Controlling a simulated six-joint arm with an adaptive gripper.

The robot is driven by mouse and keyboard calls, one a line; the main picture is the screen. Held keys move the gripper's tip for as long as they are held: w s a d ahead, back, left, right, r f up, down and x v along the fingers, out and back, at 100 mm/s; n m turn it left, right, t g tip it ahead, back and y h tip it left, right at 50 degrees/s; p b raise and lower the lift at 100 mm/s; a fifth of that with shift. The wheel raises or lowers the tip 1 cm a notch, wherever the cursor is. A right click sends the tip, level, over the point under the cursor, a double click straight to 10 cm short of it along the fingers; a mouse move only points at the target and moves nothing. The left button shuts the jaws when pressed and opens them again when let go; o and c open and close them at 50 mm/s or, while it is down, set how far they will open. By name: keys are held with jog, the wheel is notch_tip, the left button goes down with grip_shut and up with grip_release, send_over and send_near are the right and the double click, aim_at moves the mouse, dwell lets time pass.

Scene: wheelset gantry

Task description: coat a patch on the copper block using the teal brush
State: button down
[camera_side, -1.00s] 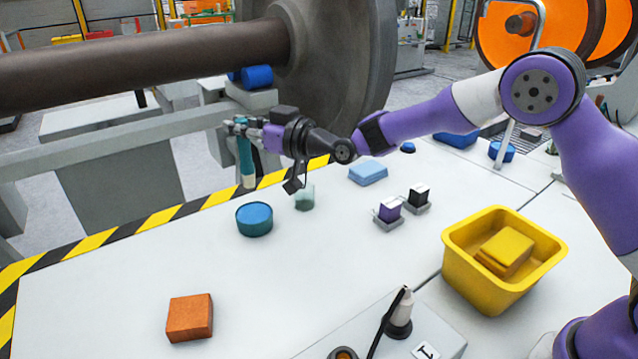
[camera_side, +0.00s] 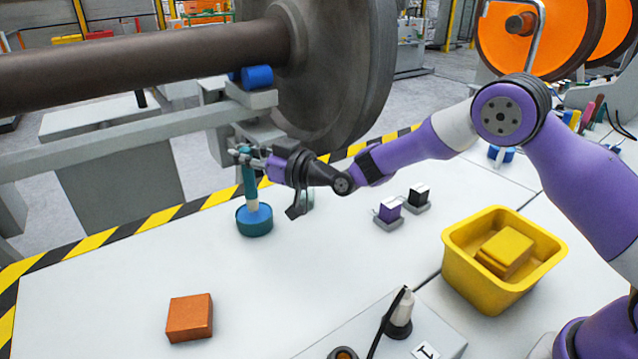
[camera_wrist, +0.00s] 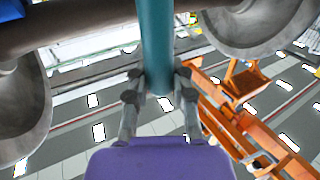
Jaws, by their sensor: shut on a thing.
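My gripper (camera_side: 252,158) is shut on the teal brush (camera_side: 249,180), which hangs upright with its pale bristle end down. The bristle end is at the blue-teal round pot (camera_side: 254,221), over or in its top; I cannot tell how deep. In the wrist view, the brush handle (camera_wrist: 156,40) stands between the fingers of my gripper (camera_wrist: 157,90). The copper block (camera_side: 189,318) lies on the white table at the front left, apart from the brush. No coated patch shows on it.
A yellow bin (camera_side: 462,266) with yellow blocks stands at the right. Purple (camera_side: 389,209) and black (camera_side: 418,195) small blocks sit in holders behind it. A large wheelset axle (camera_side: 140,72) spans the back. The table between the pot and the copper block is clear.

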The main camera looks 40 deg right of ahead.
jog(key=shift+f, duration=0.6)
dwell(1.1)
jog(key=shift+r, duration=3.55)
